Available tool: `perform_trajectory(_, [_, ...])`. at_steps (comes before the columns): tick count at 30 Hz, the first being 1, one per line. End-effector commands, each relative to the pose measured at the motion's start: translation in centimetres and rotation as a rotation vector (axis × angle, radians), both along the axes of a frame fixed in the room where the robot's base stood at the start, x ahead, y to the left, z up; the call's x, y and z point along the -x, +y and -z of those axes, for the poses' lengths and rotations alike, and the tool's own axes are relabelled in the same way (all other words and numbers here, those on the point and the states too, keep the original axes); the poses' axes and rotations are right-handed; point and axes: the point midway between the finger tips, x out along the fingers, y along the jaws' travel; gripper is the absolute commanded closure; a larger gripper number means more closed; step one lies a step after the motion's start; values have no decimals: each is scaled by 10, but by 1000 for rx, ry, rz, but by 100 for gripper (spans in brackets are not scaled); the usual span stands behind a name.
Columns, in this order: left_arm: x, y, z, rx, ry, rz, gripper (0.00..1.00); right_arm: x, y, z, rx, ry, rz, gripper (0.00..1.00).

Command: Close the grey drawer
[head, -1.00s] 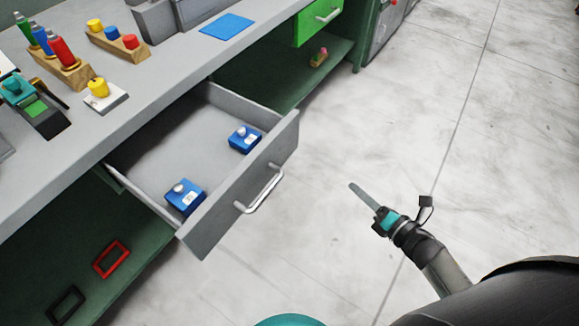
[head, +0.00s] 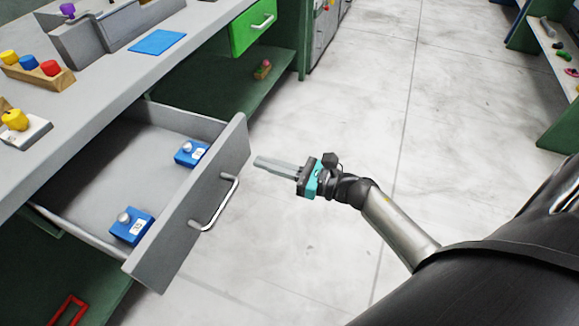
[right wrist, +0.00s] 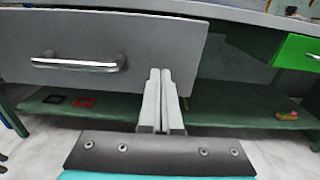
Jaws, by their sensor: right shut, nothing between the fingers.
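The grey drawer (head: 190,215) is pulled well out from under the grey workbench. Its front panel has a silver bar handle (head: 217,205). Two blue boxes with pale knobs lie inside, one near the front (head: 131,226) and one further back (head: 191,153). My right gripper (head: 258,161) is shut and empty. It is in front of the drawer panel, near its far end, and seems apart from it. In the right wrist view, the fingers (right wrist: 160,75) point at the drawer panel (right wrist: 150,45), right of the handle (right wrist: 78,62). My left gripper is not in view.
The workbench top (head: 95,85) carries a wooden block (head: 40,75) with coloured pegs and a blue mat (head: 157,42). A green drawer (head: 252,27) sits further along, shut. A lower shelf holds a red frame (head: 68,310).

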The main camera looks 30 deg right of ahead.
Motion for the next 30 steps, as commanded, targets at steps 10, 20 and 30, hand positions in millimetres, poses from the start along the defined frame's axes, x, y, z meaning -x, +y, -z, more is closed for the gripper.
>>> perform_trajectory(10, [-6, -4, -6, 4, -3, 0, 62, -34, 27, 0, -1, 0, 1, 100])
perform_trajectory(20, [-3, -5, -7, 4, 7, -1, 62, -37, 29, 0, -1, 2, 1, 100])
perform_trajectory(30, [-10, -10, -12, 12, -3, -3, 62, -44, 35, 0, -2, -1, -1, 100])
